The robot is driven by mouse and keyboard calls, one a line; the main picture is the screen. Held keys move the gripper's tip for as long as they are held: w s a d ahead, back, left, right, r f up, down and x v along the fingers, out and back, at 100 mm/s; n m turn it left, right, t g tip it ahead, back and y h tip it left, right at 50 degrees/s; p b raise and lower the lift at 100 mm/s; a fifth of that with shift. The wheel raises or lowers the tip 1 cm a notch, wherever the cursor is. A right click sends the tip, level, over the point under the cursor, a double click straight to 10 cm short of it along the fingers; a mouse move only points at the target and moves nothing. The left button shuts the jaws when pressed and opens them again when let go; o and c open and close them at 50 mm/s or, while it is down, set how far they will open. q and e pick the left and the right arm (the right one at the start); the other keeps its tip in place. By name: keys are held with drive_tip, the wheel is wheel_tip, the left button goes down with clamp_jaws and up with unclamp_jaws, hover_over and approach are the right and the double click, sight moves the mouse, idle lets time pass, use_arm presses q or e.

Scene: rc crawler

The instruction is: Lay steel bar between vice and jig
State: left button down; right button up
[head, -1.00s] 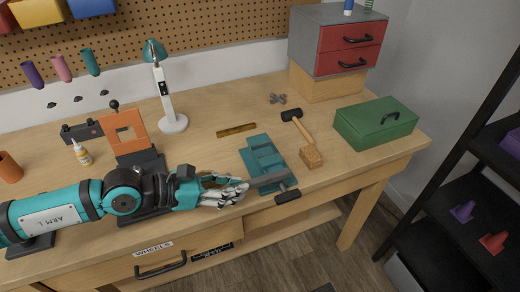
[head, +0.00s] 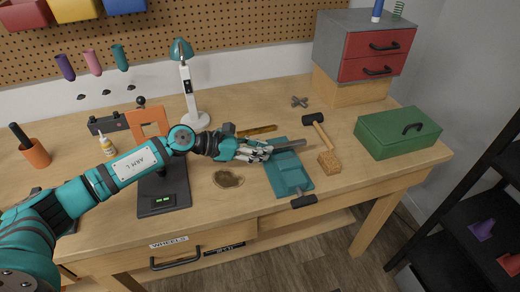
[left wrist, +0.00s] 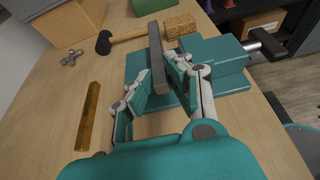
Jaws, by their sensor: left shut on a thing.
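My left gripper (head: 262,151) is shut on a grey steel bar (head: 290,145). The bar points right, over the far end of the teal vice (head: 293,178). In the left wrist view the bar (left wrist: 157,55) sticks out from between the fingers (left wrist: 171,80), with the vice (left wrist: 218,60) behind and to the right. I cannot tell whether the bar touches the vice. An orange frame (head: 148,121), perhaps the jig, stands behind my left arm near a dark base with a green display (head: 164,198). My right gripper is not in view.
A mallet (head: 318,130), a speckled block (head: 329,163) and a green toolbox (head: 397,131) lie right of the vice. A brass-coloured strip (head: 257,130) lies behind the gripper. A brown patch (head: 228,179) is on the bench left of the vice. A lamp (head: 188,95) stands behind.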

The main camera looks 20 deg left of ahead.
use_arm(q)
drive_tip(key=shift+f, duration=0.55)
drive_tip(key=shift+f, duration=0.1)
drive_tip(key=c, duration=1.2)
unclamp_jaws()
drive_tip(key=shift+c, duration=0.2)
